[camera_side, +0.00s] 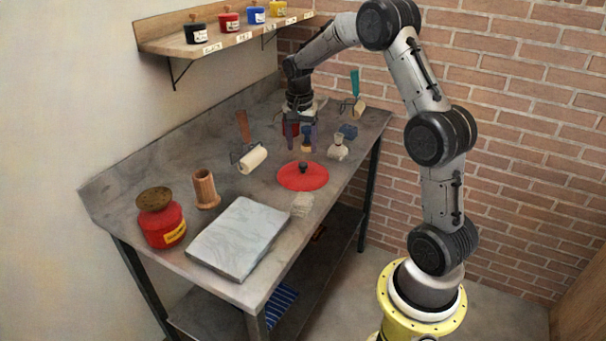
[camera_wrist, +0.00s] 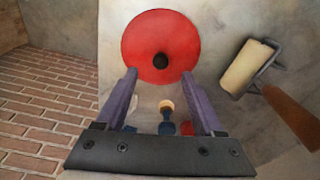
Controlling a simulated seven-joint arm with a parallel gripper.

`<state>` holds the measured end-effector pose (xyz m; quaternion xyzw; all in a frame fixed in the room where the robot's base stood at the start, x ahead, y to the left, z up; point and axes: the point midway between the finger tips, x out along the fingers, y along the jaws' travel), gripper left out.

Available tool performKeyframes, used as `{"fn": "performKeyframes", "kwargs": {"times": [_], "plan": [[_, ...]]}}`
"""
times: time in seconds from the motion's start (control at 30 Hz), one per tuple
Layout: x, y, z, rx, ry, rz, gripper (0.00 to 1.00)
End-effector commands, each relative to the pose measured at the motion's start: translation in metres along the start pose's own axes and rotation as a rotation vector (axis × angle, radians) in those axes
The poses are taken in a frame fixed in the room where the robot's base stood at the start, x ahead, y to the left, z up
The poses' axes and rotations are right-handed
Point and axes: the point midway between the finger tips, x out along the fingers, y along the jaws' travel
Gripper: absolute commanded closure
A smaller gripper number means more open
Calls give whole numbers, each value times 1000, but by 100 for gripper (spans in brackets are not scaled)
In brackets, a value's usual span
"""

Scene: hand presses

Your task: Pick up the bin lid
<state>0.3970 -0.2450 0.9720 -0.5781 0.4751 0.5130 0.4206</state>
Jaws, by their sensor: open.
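The bin lid appears to be the flat red round disc with a black knob at its middle; the lid (camera_side: 302,183) lies on the workbench right of centre in the side view. In the wrist view the lid (camera_wrist: 160,30) is at the top centre, its knob (camera_wrist: 160,61) between and just beyond the fingertips. My gripper (camera_side: 298,141) points down over the bench, behind the lid in the side view, apart from it. In the wrist view my gripper (camera_wrist: 159,74) has its two fingers spread with nothing held.
A roller (camera_side: 252,159) lies left of the lid, and a small pale bottle (camera_side: 338,147) stands behind it. A grey slab (camera_side: 238,238), a wooden cup (camera_side: 206,189) and a red jar (camera_side: 163,228) with a brown lump on top occupy the front. A shelf (camera_side: 222,39) holds several pots.

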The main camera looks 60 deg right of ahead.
Motion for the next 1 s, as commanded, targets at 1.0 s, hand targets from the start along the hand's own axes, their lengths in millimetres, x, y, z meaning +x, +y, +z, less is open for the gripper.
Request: {"fn": "performKeyframes", "kwargs": {"times": [1.0], "plan": [[67, -1, -6, 0, 1, -1, 50]]}}
